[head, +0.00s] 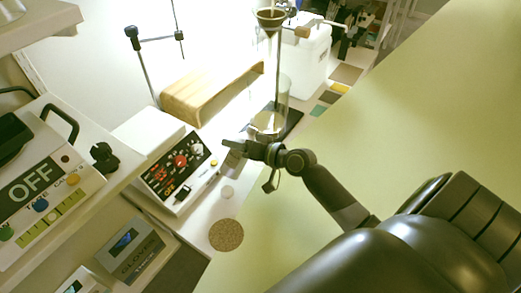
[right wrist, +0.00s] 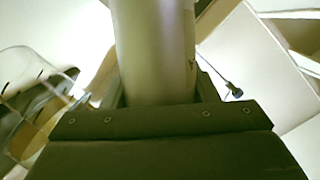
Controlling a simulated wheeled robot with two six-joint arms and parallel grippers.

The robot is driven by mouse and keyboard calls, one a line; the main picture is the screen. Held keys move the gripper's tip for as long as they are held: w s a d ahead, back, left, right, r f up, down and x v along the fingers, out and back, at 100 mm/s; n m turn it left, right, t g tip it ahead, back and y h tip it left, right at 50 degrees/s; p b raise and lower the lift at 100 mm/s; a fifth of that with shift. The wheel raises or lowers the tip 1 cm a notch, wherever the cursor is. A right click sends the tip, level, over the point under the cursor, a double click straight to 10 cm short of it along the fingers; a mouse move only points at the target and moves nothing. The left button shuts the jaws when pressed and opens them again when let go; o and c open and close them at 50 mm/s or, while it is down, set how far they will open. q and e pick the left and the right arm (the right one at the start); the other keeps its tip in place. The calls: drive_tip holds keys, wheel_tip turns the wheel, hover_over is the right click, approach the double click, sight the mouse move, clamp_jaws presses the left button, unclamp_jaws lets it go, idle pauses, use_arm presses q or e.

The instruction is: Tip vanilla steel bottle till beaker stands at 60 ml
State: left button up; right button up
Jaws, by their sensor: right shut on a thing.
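My right gripper (head: 245,149) reaches in from the lower right in the head view, just in front of the beaker. In the right wrist view it is shut on a plain grey metal cylinder, the steel bottle (right wrist: 155,50). The bottle's label and mouth are not visible there, and I cannot make it out clearly in the head view. The clear glass beaker (head: 281,96) stands upright with a shallow yellowish layer at its bottom. It also shows at the left of the right wrist view (right wrist: 28,68), apart from the bottle. Its markings are too small to read. My left gripper is not in view.
A wooden stand (head: 205,90) and a control box with a red knob (head: 178,170) lie left of the beaker. A funnel (head: 270,17) is above it. A cork disc (head: 226,235) lies in front. The green surface (head: 420,110) at right is clear.

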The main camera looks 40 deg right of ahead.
drive_tip(key=shift+f+n+h, duration=0.1)
drive_tip(key=shift+n+h, duration=0.5)
drive_tip(key=shift+n, duration=0.6)
drive_tip(key=shift+s+a+f+n+h, duration=0.1)
drive_tip(key=shift+a+f+n+h, duration=0.3)
drive_tip(key=shift+n, duration=0.4)
drive_tip(key=shift+s+a+f+n+h, duration=0.1)
drive_tip(key=shift+a+f+n+h, duration=0.15)
drive_tip(key=shift+n, duration=0.3)
drive_tip(key=shift+s+a+f+n+h, duration=0.15)
drive_tip(key=shift+a+n+h, duration=0.2)
drive_tip(key=shift+n, duration=0.2)
drive_tip(key=shift+w, duration=0.1)
drive_tip(key=shift+n, duration=0.3)
drive_tip(key=shift+a, duration=0.1)
